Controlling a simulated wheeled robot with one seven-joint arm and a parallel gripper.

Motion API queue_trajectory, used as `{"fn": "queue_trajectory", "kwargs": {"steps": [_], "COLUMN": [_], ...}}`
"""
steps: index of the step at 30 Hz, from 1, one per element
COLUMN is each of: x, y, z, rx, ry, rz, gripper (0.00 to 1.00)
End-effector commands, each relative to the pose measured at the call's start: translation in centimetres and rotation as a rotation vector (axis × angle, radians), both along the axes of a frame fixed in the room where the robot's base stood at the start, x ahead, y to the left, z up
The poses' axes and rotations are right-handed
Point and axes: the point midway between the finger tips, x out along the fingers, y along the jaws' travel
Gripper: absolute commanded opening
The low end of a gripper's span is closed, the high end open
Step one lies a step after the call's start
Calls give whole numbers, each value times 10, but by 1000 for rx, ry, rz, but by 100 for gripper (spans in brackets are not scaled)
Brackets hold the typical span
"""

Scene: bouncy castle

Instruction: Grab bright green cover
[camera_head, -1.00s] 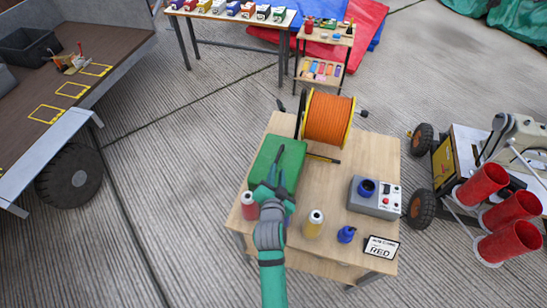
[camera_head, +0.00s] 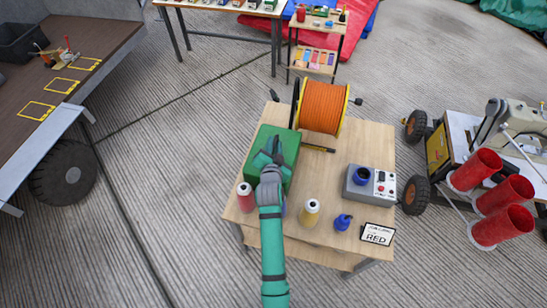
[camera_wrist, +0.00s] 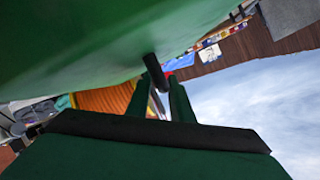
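The bright green cover (camera_head: 263,135) is a boxy green piece at the left of the wooden table, beside the orange reel. In the wrist view its green surface (camera_wrist: 90,35) fills the top, very close. A short dark peg (camera_wrist: 155,72) shows against it near my fingertips; I cannot tell whether it touches them. My gripper (camera_head: 275,147) is over the green cover in the head view and hides part of it. In the wrist view my gripper's fingers (camera_wrist: 160,98) stand apart with a gap between them. I see nothing clearly clamped. Contact with the cover cannot be told.
The orange reel (camera_head: 323,107) stands behind right of the cover. A red bottle (camera_head: 246,198), a yellow bottle (camera_head: 310,212), a blue bottle (camera_head: 343,222), a grey control box (camera_head: 370,186) and a "RED" sign (camera_head: 377,234) share the table (camera_head: 330,175). A cart with red tubes (camera_head: 475,168) is at right.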

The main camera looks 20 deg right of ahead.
Motion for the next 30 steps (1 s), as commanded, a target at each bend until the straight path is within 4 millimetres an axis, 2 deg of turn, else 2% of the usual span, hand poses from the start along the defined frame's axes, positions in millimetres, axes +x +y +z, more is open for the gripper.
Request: {"fn": "queue_trajectory", "kwargs": {"steps": [7,8,10,11,30], "x": [2,2,2,2,2], "y": [-1,0,0,0,0], "z": [-1,-1,-1,-1,-1], "rx": [0,0,0,0,0], "ry": [0,0,0,0,2], "rz": [0,0,1,1,1], "gripper": [20,18,1,0,0]}}
